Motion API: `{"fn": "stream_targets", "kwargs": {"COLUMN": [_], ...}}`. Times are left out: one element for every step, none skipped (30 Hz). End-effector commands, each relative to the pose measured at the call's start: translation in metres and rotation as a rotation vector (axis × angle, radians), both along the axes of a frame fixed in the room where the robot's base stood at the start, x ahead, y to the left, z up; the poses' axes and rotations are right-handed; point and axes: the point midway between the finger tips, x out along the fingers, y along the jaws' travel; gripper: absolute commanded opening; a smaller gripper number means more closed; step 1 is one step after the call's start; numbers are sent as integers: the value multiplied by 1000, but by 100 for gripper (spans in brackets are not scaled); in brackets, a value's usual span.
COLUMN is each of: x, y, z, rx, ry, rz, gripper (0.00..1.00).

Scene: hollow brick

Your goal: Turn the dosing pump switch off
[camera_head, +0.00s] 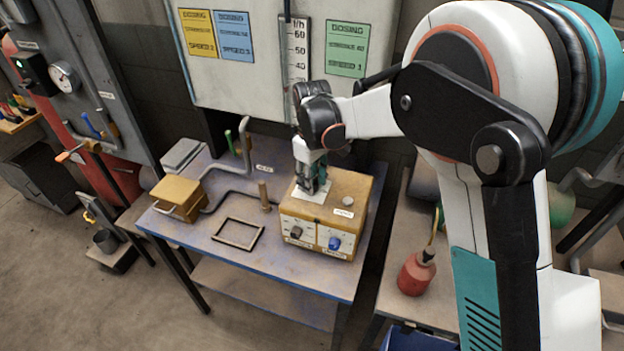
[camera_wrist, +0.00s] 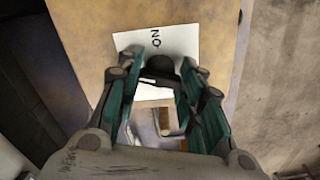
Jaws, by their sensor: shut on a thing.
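The dosing pump (camera_head: 338,213) is a worn yellow box on the blue table, with a black knob (camera_head: 296,232) and a blue knob (camera_head: 334,243) on its front. On its top is a white switch plate (camera_head: 313,197), which also shows in the wrist view (camera_wrist: 182,38), marked "ON". My gripper (camera_head: 312,186) points down at this plate. In the wrist view its fingers (camera_wrist: 164,72) are shut on the dark switch lever (camera_wrist: 161,66) that stands out from the plate. The fingers partly hide the lever and the near part of the plate.
The blue table (camera_head: 270,278) also bears an empty dark frame (camera_head: 238,233), a small yellow box (camera_head: 178,195), a grey box (camera_head: 183,154) and bent pipes. A board with speed cards (camera_head: 347,48) hangs behind. A red bottle (camera_head: 416,275) stands on the surface to the right.

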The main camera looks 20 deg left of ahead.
Motion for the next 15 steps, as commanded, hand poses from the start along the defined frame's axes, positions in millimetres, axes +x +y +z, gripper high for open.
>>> {"fn": "stream_targets", "kwargs": {"x": [0,0,0,0,0,0,0,0,0,0,0,0,0,0,0], "y": [0,0,0,0,0,0,0,0,0,0,0,0,0,0,0], "z": [0,0,0,0,0,0,0,0,0,0,0,0,0,0,0], "rx": [0,0,0,0,0,0,0,0,0,0,0,0,0,0,0], "ry": [0,0,0,0,0,0,0,0,0,0,0,0,0,0,0], "rz": [38,63,94,118,140,168,187,207,230,245,261,279,292,303,317], "gripper": [11,11,11,11,11,11,11,11,11,11,11,11,11,11,11]}}
